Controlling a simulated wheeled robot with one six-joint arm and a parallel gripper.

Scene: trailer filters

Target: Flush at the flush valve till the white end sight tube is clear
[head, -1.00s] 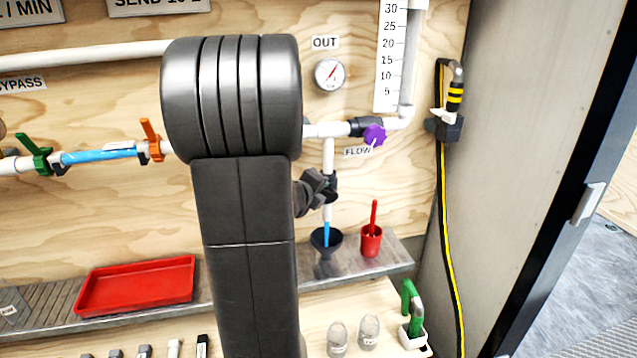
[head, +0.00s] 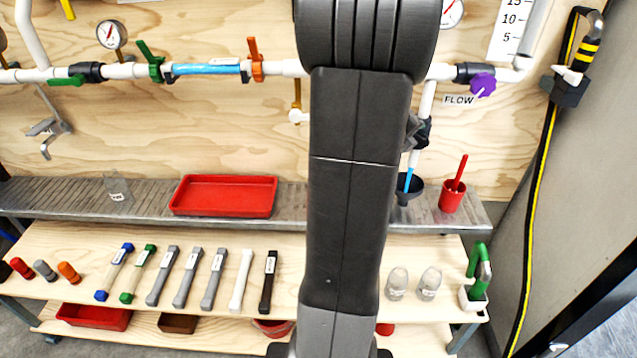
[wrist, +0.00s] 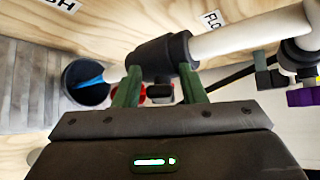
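The sight tube (head: 205,69) lies level between a green valve handle (head: 152,62) and an orange one (head: 255,60); it looks blue. The dark flush valve (head: 424,131) sits on the white pipe below the main line, partly behind my arm. In the wrist view the valve body (wrist: 163,58) is close in front of my gripper (wrist: 160,72). Its two green fingers stand apart on either side, with a small dark part between them and gaps visible. Blue liquid (head: 408,180) shows below the valve, entering the dark funnel (head: 406,192); it also shows in the wrist view.
A purple flow handle (head: 482,85) is right of the valve. A red cup (head: 452,198) stands beside the funnel. A red tray (head: 223,196) lies left on the ledge. A yellow-black hose (head: 540,190) hangs at right.

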